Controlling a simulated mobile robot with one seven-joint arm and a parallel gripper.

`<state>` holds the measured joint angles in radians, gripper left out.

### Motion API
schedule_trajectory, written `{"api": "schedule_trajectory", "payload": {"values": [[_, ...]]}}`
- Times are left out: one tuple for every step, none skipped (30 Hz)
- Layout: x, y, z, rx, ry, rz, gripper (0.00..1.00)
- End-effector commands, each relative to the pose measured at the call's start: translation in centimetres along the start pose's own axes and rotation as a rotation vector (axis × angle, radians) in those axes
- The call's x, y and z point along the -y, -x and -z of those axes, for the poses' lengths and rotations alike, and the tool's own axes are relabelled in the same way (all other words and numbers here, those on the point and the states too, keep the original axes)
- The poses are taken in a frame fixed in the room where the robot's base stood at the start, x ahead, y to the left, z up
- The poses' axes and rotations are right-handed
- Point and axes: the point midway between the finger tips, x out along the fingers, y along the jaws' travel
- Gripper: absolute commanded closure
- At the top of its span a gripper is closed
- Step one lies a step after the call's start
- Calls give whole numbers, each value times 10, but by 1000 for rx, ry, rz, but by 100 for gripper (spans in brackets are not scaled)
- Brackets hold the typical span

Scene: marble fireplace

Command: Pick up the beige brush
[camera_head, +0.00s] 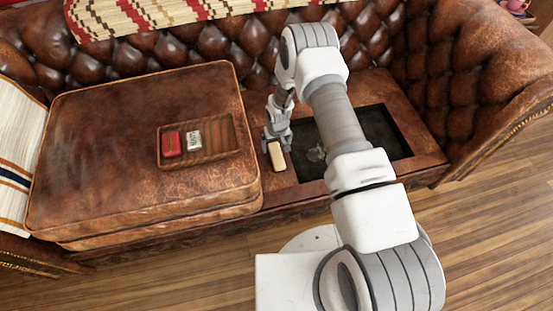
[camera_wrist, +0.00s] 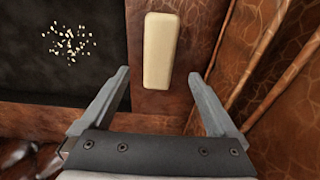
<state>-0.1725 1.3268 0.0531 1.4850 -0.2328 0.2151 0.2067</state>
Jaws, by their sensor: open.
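The beige brush (camera_head: 276,155) is a small block lying on the brown leather sofa seat frame, between the cushion and a dark recessed panel. In the wrist view the brush (camera_wrist: 158,50) lies lengthwise ahead of my gripper (camera_wrist: 163,78), roughly in line with the gap between the fingers. My gripper (camera_head: 271,137) is pointed down just behind the brush in the head view. Its fingers are apart and nothing is between them. Whether a fingertip touches the brush cannot be told.
A thick leather cushion (camera_head: 90,130) stands to the left, bearing a wooden tray (camera_head: 222,150) with a red box (camera_head: 169,143) and a white-labelled box (camera_head: 194,141). The dark recess (camera_head: 375,135) holds scattered pale crumbs (camera_wrist: 70,43). The tufted sofa back (camera_head: 150,50) rises behind.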

Motion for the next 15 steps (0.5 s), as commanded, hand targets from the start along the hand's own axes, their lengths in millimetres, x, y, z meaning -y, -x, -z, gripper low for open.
{"api": "schedule_trajectory", "payload": {"values": [[0, -2, 0, -1, 0, 0, 5], [0, -3, 0, -1, 0, 0, 5], [0, -5, 0, -1, 0, 0, 5], [0, -7, 0, -1, 0, 0, 5], [0, -9, -1, 0, 0, 0, 5], [-1, -14, -2, 1, 0, 0, 5], [-1, -18, -4, 2, 0, 0, 5], [-1, -23, -5, 2, 0, 0, 5], [-2, -29, -6, 2, 0, 0, 5], [-2, -34, -7, 2, 0, 0, 5], [-2, -39, -8, 2, 0, 0, 5], [-2, -45, -8, 1, -1, 0, 5], [-2, -49, -8, 1, -1, 0, 5], [-2, -52, -7, 0, -1, 0, 5], [-2, -54, -7, 0, -1, 0, 5]]}}
